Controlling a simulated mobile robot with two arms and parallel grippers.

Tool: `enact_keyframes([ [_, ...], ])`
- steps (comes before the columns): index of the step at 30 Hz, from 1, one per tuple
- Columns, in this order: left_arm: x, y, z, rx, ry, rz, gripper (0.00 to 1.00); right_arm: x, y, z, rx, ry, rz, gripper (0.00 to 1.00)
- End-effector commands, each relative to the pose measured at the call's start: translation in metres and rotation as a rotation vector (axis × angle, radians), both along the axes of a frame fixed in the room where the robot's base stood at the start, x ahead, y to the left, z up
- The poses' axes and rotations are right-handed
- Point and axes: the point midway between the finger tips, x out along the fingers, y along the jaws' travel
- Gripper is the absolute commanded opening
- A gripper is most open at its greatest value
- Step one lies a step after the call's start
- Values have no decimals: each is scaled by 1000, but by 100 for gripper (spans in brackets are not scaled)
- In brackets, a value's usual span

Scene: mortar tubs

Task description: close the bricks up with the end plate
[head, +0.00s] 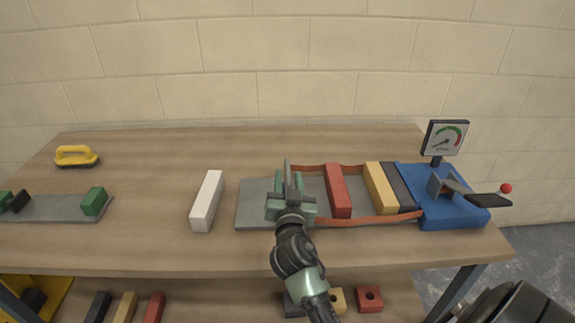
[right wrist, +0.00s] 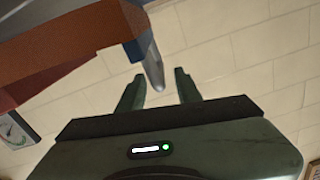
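A red brick (head: 339,190), a yellow brick (head: 380,188) and a dark grey brick (head: 400,186) stand on a grey base (head: 254,190). A gap separates red from yellow; yellow and dark grey look close together. Orange-brown straps (head: 368,220) run along both sides. A white bar (head: 207,200) lies left of the base; I cannot tell whether it is the end plate. My right gripper (head: 289,184) is open at the straps' left end, left of the red brick. In the right wrist view, its fingers (right wrist: 158,76) stand apart near a metal pin (right wrist: 152,68). My left gripper is not seen.
A blue clamp block (head: 455,215) with a lever and gauge (head: 444,138) stands at the right end. A yellow-handled tool (head: 76,156) and a second grey base (head: 50,209) are on the left. More bricks lie on a lower shelf. The back middle is clear.

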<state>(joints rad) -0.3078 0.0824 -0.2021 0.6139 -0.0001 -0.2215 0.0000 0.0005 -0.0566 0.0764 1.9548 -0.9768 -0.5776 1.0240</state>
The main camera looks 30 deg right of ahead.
Motion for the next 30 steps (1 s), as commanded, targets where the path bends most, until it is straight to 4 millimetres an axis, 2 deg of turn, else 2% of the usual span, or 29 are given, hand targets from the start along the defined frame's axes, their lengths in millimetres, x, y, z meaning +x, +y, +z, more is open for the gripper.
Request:
enact_keyframes([
  [3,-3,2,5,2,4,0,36,18,-11,3,-3,-1,0,34],
  [9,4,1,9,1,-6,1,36,36,-22,1,0,1,0,34],
  [15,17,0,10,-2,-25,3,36,40,-25,-1,2,1,-1,34],
  [19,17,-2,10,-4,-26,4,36,40,-25,-1,2,1,-1,34],
  [20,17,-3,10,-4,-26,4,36,40,-25,-1,2,1,-1,29],
  [23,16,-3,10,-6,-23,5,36,40,-25,0,2,1,0,1],
  [30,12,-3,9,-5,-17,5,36,40,-24,0,2,1,0,0],
])
